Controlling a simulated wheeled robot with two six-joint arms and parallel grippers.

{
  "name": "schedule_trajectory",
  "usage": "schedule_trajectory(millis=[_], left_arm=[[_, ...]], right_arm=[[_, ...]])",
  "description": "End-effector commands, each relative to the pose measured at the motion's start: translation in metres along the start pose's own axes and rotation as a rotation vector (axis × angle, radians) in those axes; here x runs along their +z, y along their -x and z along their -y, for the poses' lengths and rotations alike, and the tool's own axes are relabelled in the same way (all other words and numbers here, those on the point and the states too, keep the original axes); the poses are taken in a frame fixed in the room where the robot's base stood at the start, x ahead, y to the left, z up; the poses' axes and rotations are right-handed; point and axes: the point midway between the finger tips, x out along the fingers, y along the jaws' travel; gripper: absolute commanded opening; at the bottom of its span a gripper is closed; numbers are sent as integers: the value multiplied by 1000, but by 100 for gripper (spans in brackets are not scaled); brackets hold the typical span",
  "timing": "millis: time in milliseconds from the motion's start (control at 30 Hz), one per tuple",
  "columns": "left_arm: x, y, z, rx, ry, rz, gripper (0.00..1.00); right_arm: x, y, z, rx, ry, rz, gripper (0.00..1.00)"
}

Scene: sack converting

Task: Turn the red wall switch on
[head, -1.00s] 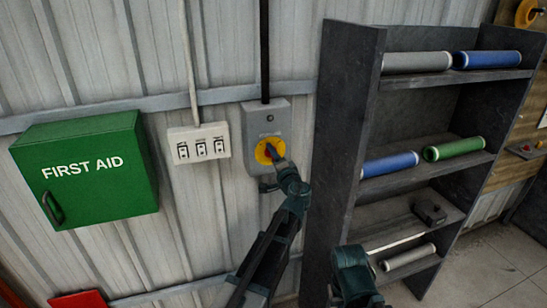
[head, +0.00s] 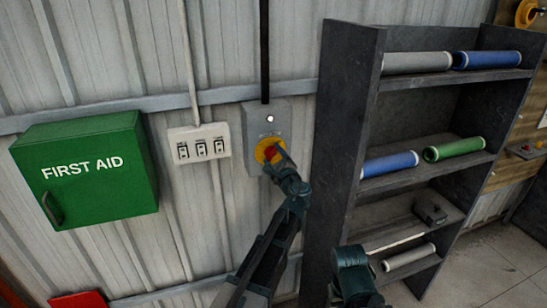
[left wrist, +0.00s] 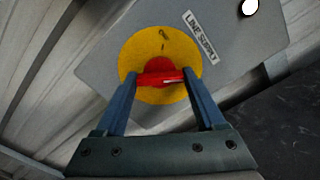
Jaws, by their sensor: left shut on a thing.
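The red wall switch (head: 271,151) is a red handle on a yellow round plate, set on a grey box (head: 282,112) on the corrugated wall. In the left wrist view the red handle (left wrist: 160,78) lies across the yellow plate (left wrist: 133,57). My left gripper (head: 275,156) is shut on the red handle, with one blue finger at each end of it in the left wrist view (left wrist: 160,88). A small lamp (head: 270,118) on the box glows white.
A green first aid box (head: 88,170) and a white panel of small switches (head: 199,144) are on the wall to the left. A dark shelf unit (head: 345,130) with several rolls stands close on the right.

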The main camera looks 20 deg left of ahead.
Motion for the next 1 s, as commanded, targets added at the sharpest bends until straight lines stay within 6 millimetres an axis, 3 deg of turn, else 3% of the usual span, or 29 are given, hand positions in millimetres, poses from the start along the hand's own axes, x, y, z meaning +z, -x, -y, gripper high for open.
schedule_trajectory(millis=[400, 967, 1000], left_arm=[[0, 1, -1, 2, -175, -1, 16], [0, 1, -1, 2, -203, -2, 16], [0, 1, -1, 2, -203, -2, 73]], right_arm=[[0, 0, 0, 0, 0, 0, 0], [0, 0, 0, 0, 0, 0, 0], [0, 0, 0, 0, 0, 0, 0]])
